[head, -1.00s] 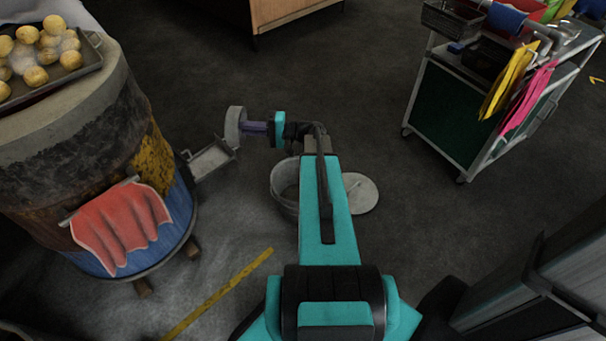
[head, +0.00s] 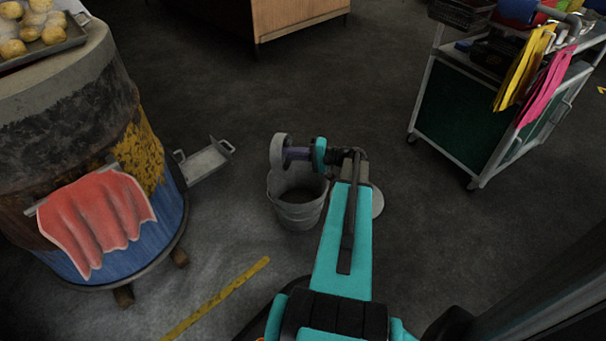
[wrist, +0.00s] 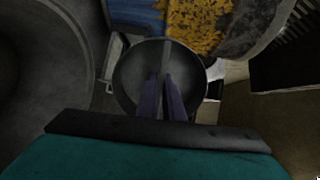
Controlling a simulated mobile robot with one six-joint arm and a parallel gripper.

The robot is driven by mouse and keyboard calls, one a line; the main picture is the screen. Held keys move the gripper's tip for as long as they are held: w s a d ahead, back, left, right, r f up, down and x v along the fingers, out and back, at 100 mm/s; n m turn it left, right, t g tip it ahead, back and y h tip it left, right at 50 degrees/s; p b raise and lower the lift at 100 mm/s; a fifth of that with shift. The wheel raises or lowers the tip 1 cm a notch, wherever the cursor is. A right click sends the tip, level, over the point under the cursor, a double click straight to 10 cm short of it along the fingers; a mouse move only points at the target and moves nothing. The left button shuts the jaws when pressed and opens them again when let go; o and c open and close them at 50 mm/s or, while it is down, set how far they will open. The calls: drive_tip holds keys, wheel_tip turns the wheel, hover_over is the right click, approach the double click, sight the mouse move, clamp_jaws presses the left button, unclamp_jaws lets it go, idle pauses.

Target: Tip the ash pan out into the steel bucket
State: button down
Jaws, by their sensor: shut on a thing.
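A grey rectangular ash pan (head: 207,161) with upright handles lies low beside the barrel's foot, left of the bucket. The grey steel bucket (head: 300,214) stands upright on the floor. My gripper (head: 288,154) is shut on a round grey cap (head: 279,151), held in front of the fingers, above the bucket's back left rim in the head view. In the wrist view the purple fingers (wrist: 164,80) close on a bar across the round cap (wrist: 135,72). The pan is apart from my gripper. The bucket's inside is dark, its contents unclear.
The barrel oven (head: 85,120) stands at left with a red cloth (head: 97,218) on its rail and a tray of potatoes (head: 40,55) on top. A pale round lid (head: 378,203) shows partly behind my arm. A trolley (head: 465,115) stands at right. The floor between is clear.

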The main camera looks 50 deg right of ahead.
drive_tip(key=s+d+f+b, duration=0.4)
drive_tip(key=f, duration=0.2)
drive_tip(key=shift+d+f+m+h, duration=0.15)
drive_tip(key=shift+f+m+h, duration=0.15)
drive_tip(key=shift+f+h, duration=0.1)
drive_tip(key=shift+w+r+g+p, duration=0.1)
drive_tip(key=shift+r+g+p, duration=0.1)
drive_tip(key=shift+g+p, duration=0.2)
drive_tip(key=w+g+h+p, duration=0.1)
drive_tip(key=g+h+p, duration=0.1)
drive_tip(key=g+p, duration=0.2)
drive_tip(key=w+a+g+h+p, duration=0.1)
drive_tip(key=g+h+p, duration=0.1)
drive_tip(key=g+p, duration=0.3)
drive_tip(key=r+g+h+p, duration=0.1)
drive_tip(key=g+h+p, duration=0.2)
drive_tip(key=p, duration=0.8)
drive_tip(key=shift+w+a+r+g, duration=0.15)
drive_tip(key=shift+w+g, duration=0.25)
drive_tip(key=shift+g, duration=0.4)
drive_tip(key=shift+a, duration=0.1)
